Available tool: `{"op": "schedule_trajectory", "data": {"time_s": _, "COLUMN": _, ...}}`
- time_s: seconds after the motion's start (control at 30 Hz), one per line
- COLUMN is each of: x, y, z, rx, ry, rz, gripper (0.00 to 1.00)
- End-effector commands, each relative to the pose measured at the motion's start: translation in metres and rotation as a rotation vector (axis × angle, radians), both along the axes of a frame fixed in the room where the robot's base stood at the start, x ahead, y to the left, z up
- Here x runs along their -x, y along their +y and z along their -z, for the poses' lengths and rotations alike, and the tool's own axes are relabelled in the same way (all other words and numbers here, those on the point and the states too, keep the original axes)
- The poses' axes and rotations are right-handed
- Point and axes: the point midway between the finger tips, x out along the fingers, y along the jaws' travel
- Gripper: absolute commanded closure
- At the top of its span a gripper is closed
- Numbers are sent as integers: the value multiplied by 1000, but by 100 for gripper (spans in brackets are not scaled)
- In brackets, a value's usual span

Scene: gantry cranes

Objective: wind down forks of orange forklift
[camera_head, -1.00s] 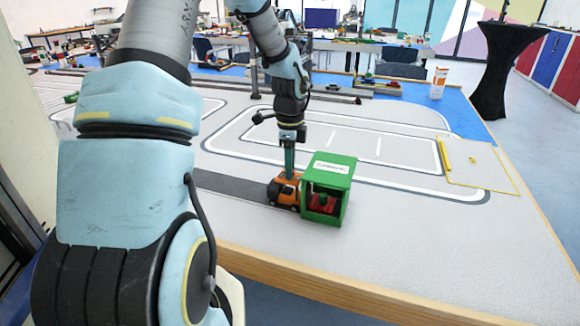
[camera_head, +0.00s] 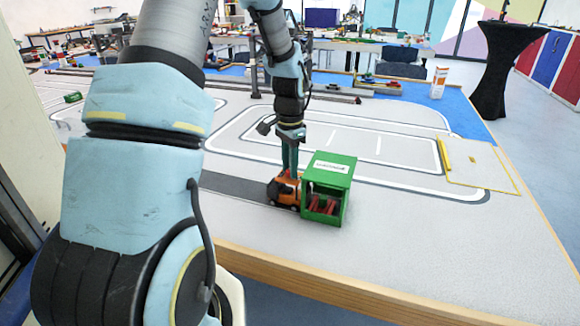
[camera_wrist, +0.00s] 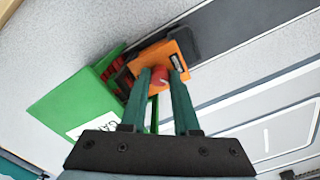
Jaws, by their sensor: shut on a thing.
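The orange forklift (camera_head: 283,190) stands on the grey table, close against the left side of a green open-fronted box (camera_head: 328,172). My gripper (camera_head: 290,176) points down onto the top of the forklift. In the wrist view the orange forklift (camera_wrist: 177,55) lies beyond my green fingers (camera_wrist: 160,75), which are shut on a round red knob (camera_wrist: 160,77) on it. Red parts (camera_head: 322,206) show inside the box's open front, in front of the forklift. The far side of the forklift is hidden.
A dark grey road strip (camera_head: 235,186) runs left from the forklift. White track lines cover the table behind. A yellow-edged plate (camera_head: 478,166) lies at the right. The wooden table edge (camera_head: 330,284) is in front, with bare grey surface before it.

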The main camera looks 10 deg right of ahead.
Motion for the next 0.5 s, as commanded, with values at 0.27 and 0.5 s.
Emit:
{"op": "schedule_trajectory", "data": {"time_s": 0.27, "x": 0, "y": -1, "z": 0, "rx": 1, "ry": -3, "rz": -262, "gripper": 100}}
{"op": "schedule_trajectory", "data": {"time_s": 0.5, "x": -1, "y": -1, "z": -1, "rx": 1, "ry": -3, "rz": -489, "gripper": 100}}
